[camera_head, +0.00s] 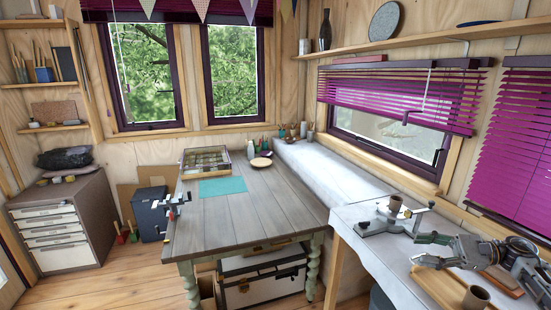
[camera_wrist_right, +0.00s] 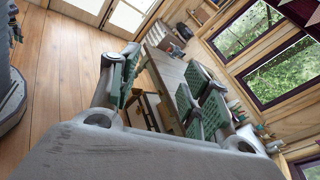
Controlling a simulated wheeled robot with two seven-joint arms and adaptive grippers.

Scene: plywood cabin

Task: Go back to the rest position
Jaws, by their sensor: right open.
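My right gripper (camera_head: 424,250) comes in from the right edge in the head view, above the white-covered bench at the lower right. Its two green-padded fingers are apart with nothing between them. The right wrist view also shows this right gripper (camera_wrist_right: 166,94) open and empty, with the wooden table and floor beyond it. My left gripper is in neither view.
A brown cup (camera_head: 396,203) stands by a grey metal tool (camera_head: 378,224) on the bench (camera_head: 350,218), beyond the right gripper. Another brown cup (camera_head: 476,298) is just below the right arm. The wooden table (camera_head: 265,205) holds a turquoise mat (camera_head: 222,187) and a compartment box (camera_head: 184,164).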

